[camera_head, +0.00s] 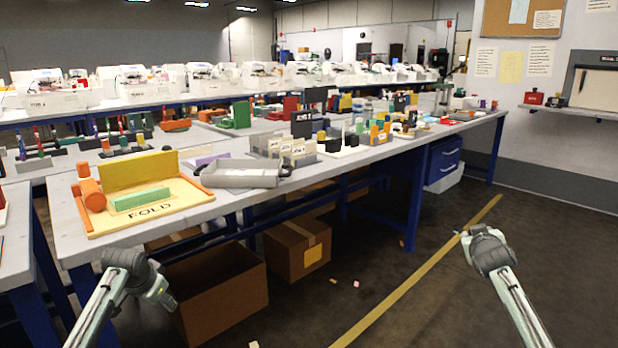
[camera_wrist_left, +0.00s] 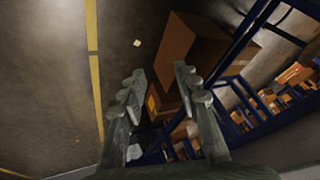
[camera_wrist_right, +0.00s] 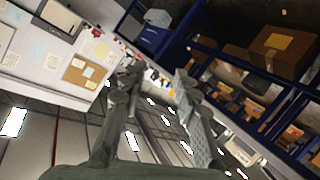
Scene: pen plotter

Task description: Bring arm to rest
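In the head view, both of my arms are in front of the worktable (camera_head: 215,205), apart from it. My left arm stands at the lower left, beside an open cardboard box on the floor, and my right arm is over the bare floor at the lower right. The fingers are hard to make out there. In the left wrist view, my left gripper (camera_wrist_left: 160,78) has its fingers spread with nothing between them. In the right wrist view, my right gripper (camera_wrist_right: 157,77) also has its fingers apart and empty.
The table carries a wooden board marked FOLD (camera_head: 150,213), a grey device (camera_head: 240,174) and several small fixtures. Beneath its edge are an open cardboard box (camera_head: 222,290) and a closed one (camera_head: 297,250). The floor right of the yellow line (camera_head: 420,270) is largely clear.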

